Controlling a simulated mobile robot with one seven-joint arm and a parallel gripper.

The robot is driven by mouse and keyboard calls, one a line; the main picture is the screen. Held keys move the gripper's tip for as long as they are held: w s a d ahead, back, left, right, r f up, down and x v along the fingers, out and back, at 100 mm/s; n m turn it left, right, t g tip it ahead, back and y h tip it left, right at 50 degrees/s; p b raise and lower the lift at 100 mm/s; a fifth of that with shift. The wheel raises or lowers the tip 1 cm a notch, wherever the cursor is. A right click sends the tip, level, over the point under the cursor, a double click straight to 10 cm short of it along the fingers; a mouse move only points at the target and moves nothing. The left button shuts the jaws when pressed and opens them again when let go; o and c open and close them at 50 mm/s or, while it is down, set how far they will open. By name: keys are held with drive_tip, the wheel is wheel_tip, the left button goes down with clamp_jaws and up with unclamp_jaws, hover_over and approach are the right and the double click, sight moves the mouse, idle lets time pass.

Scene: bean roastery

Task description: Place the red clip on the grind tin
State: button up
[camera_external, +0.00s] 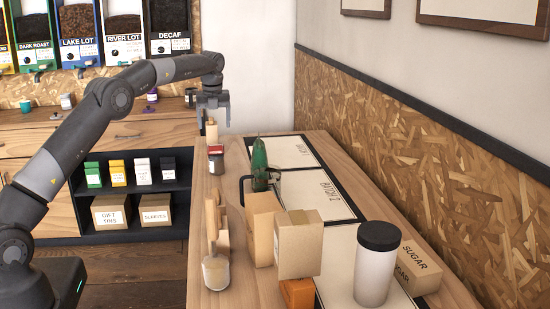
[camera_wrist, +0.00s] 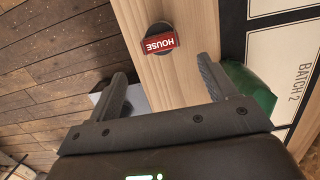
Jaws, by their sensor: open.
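A red piece marked HOUSE (camera_wrist: 161,44) lies across a dark round thing (camera_wrist: 149,30) on the wooden table, ahead of my fingers in the wrist view. In the external view the red piece (camera_external: 215,149) tops a small grey-and-red object near the table's left edge. I cannot tell for sure whether these are the red clip and the grind tin. My gripper (camera_external: 214,119) points down above the table's far left part. In the wrist view my gripper (camera_wrist: 163,78) is open, with nothing held between its fingers.
A green object (camera_external: 260,160) stands right of the red piece. Cardboard boxes (camera_external: 298,245), a dark-lidded white canister (camera_external: 375,270) and a sugar box (camera_external: 418,265) crowd the near right. A scoop (camera_external: 215,273) lies near left. The BATCH 2 mat (camera_external: 318,195) has bare room.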

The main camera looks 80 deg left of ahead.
drive_tip(key=shift+d+r, duration=0.2)
drive_tip(key=shift+r, duration=1.15)
drive_tip(key=w+d+r+n+t, duration=0.1)
drive_tip(key=d+r+n, duration=0.2)
drive_tip(key=d+r, duration=0.8)
drive_tip(key=w+d+r+n+t, duration=0.1)
drive_tip(key=w+d+r+n, duration=0.15)
drive_tip(key=d, duration=1.55)
drive_tip(key=s+d+f+n+t, duration=0.1)
drive_tip(key=s+d+n, duration=0.3)
drive_tip(key=s+d, duration=0.5)
drive_tip(key=s+d+n+t, duration=0.1)
drive_tip(key=s+d+n, duration=0.35)
drive_tip(key=d, duration=0.85)
drive_tip(key=s+d+f+n+h, duration=0.1)
drive_tip(key=s+d+f+n, duration=0.1)
drive_tip(key=s+d+f, duration=0.2)
drive_tip(key=s+d+f+n+t, duration=0.1)
drive_tip(key=s+d+f, duration=0.4)
drive_tip(key=s, duration=0.5)
drive_tip(key=shift+s+f+n+t+h, duration=0.3)
drive_tip(key=shift+n+h, duration=0.1)
drive_tip(key=shift+n, duration=0.1)
